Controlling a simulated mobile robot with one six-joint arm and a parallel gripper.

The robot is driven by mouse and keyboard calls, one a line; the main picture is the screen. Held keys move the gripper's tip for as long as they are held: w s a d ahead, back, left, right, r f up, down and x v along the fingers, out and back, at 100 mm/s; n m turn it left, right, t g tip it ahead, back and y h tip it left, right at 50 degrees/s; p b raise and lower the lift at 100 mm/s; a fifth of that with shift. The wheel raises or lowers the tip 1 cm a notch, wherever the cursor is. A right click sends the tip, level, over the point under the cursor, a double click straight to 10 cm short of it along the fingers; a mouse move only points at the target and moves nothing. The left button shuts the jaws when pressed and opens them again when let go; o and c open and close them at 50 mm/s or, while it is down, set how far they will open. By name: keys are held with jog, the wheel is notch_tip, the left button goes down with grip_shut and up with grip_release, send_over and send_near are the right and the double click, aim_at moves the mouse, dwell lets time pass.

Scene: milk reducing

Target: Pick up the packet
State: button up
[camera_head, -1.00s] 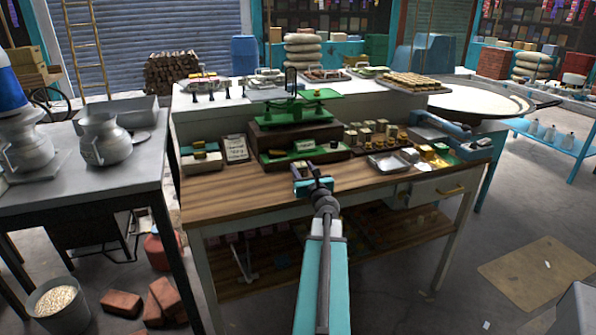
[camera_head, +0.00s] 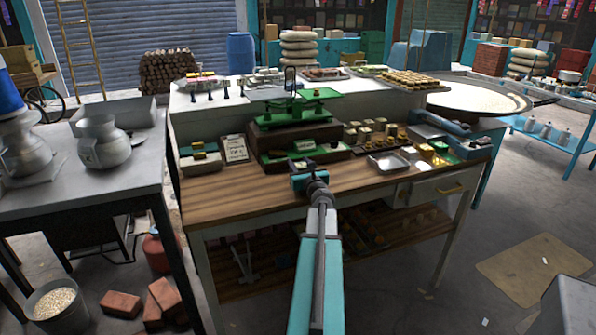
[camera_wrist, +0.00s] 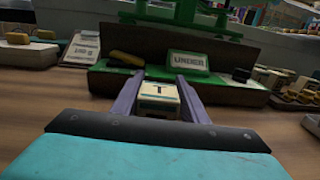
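The packet (camera_wrist: 159,91) is a small cream box with a dark band and a T-like mark on its top. In the wrist view it lies between the two purple fingers of my gripper (camera_wrist: 162,77), well inside their tips. The fingers stand apart, one along each side of it, with at most a narrow gap; contact is hard to judge. In the head view my gripper (camera_head: 304,168) is low over the wooden counter (camera_head: 245,197), in front of the green scale (camera_head: 297,108), and the packet is too small to make out clearly there.
Right behind the packet is the scale's dark base with a green ledge (camera_wrist: 215,78) and an UNDER sign (camera_wrist: 189,60). A card sign (camera_head: 235,149) stands left of it. A metal tray (camera_head: 388,163) and small boxes are to the right. The counter's front left is clear.

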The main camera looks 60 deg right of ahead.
jog(key=shift+w, duration=0.15)
dwell(0.3)
jog(key=c, duration=0.7)
jog(key=shift+r, duration=0.15)
jog(key=shift+r, duration=1.4)
jog(key=shift+s+a+r, duration=0.1)
jog(key=shift+s+r, duration=0.1)
jog(key=shift+r, duration=0.1)
jog(key=s+a, duration=0.1)
jog(key=s, duration=0.2)
jog(key=s+a+b, duration=0.1)
jog(key=s+a, duration=0.1)
jog(key=s, duration=0.2)
jog(key=s+a+r, duration=0.1)
jog(key=s+a, duration=0.1)
jog(key=s, duration=0.2)
jog(key=shift+s+a, duration=0.15)
jog(key=shift+a, duration=0.05)
jog(key=shift+s+f+b, duration=0.1)
jog(key=shift+s+b, duration=0.2)
jog(key=shift+b, duration=0.9)
